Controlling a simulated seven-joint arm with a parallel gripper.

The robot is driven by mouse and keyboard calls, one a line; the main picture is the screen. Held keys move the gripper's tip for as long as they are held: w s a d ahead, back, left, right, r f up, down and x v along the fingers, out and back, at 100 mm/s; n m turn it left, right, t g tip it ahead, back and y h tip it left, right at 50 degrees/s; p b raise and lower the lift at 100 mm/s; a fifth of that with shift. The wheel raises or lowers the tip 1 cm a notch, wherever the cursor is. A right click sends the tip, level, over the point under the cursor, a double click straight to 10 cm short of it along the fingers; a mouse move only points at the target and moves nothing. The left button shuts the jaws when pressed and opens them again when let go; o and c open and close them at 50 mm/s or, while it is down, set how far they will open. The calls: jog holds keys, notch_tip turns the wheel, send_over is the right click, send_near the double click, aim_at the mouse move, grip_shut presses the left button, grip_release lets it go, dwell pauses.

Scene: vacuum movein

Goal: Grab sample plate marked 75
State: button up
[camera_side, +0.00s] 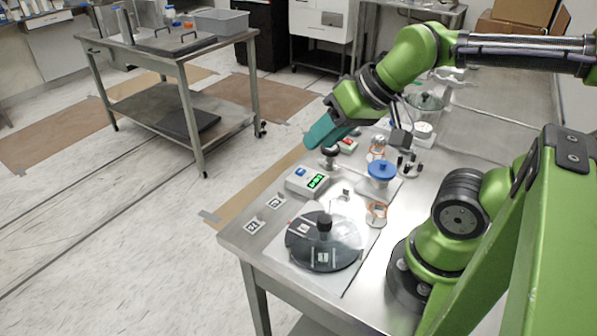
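Two small flat plates with black-on-white labels lie near the left edge of the steel table, one farther back (274,202) and one closer to the front corner (252,226). The print is too small to tell which one reads 75. My gripper (322,133) shows as a teal end on my green arm, raised above the table's back left part. It is apart from both plates, up and to the right of them in the picture. Its fingertips are not clear, so I cannot tell whether it is open or shut, and I see nothing held in it.
A dark round dish under a clear cover with a black knob (324,226) sits at the front. A blue-lidded container (381,171) and a small glass jar (377,147) stand farther back.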

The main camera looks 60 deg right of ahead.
jog(key=n+g+h, duration=0.2)
jog(key=n+g, duration=0.1)
jog(key=g, duration=0.4)
send_over(258, 214)
jog(key=f, duration=1.7)
jog(key=shift+w+d+f, duration=0.15)
jog(key=shift+w+f, duration=0.05)
jog(key=shift+w, duration=0.05)
jog(key=shift+s+f, duration=0.2)
jog(key=shift+f, duration=2.95)
grip_shut()
